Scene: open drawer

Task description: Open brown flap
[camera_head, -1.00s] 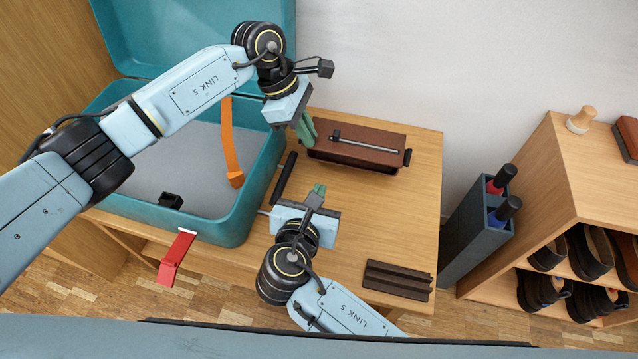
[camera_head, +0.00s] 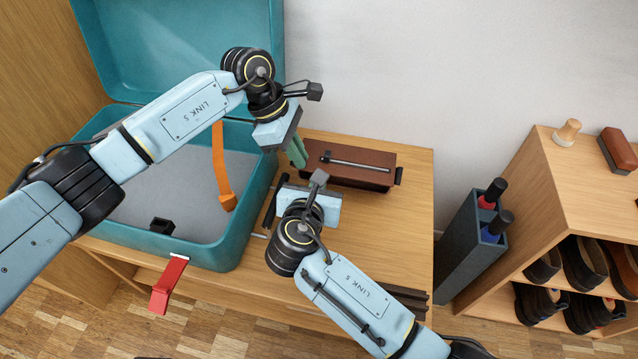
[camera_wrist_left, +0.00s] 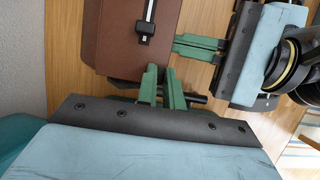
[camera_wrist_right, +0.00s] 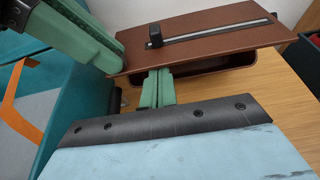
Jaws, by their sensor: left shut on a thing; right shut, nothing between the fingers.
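The brown flap (camera_head: 350,158) is the flat top of a brown box on the wooden table, with a dark slotted bar along it. It also shows in the right wrist view (camera_wrist_right: 205,45). My left gripper (camera_head: 299,152) is at the box's left end, shut on what appears to be its black end handle (camera_wrist_left: 195,98); the grip itself is partly hidden. My right gripper (camera_wrist_right: 157,74) is shut and empty, its tips at or just under the flap's front edge. Contact there is unclear. In the head view its fingers are hidden behind the wrist.
An open teal case (camera_head: 235,240) with an orange strap (camera_head: 219,165) and red latch (camera_head: 168,285) stands left. A dark slatted piece (camera_head: 412,300) lies at the table's front, partly behind my right arm. A shoe shelf (camera_head: 575,190) and grey bottle holder (camera_head: 465,240) stand right.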

